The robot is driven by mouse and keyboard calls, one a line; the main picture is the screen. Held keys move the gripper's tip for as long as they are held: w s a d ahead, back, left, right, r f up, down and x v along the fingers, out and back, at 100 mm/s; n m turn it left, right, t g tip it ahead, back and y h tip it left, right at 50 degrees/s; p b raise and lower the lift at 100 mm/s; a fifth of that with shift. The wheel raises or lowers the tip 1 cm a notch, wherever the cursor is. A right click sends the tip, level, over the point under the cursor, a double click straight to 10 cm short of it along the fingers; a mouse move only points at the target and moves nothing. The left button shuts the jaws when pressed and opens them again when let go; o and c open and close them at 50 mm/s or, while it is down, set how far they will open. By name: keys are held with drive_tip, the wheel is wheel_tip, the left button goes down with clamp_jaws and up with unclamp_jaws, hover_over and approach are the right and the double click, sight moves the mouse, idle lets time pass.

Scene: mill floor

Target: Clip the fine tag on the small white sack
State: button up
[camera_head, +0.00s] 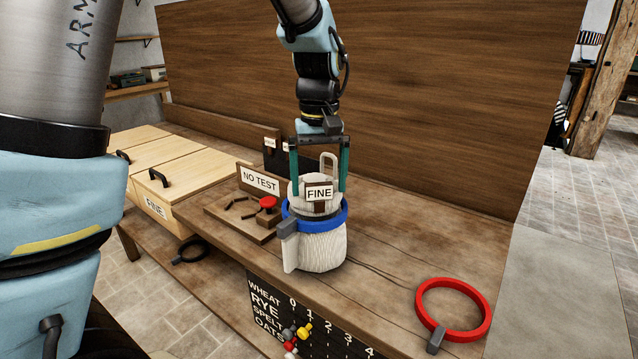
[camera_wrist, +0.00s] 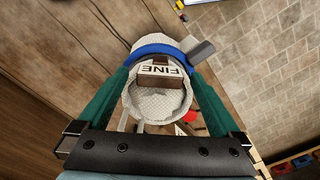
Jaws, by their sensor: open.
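The small white sack (camera_head: 322,248) stands upright on the bench with a blue ring (camera_head: 328,222) around it below the top. The fine tag (camera_head: 319,193), marked FINE, sits at the front of the sack's top; it also shows in the wrist view (camera_wrist: 160,72). Its dark clip part appears to be over the sack's rim. My gripper (camera_head: 320,185) is above the sack, pointing down, with its green fingers apart on either side of the top. In the wrist view the fingers (camera_wrist: 165,95) flank the sack and tag; I cannot tell whether they touch the sack.
A red ring (camera_head: 484,318) lies on the bench at the right. A board with a red knob (camera_head: 268,202) and a NO TEST sign (camera_head: 260,179) stand left of the sack. Wooden bins (camera_head: 170,180) are farther left. The bench between sack and red ring is mostly clear.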

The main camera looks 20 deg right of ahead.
wheel_tip(320, 180, up, 10)
drive_tip(key=b, duration=0.1)
drive_tip(key=shift+r, duration=0.15)
drive_tip(key=shift+w, duration=0.1)
idle(0.6)
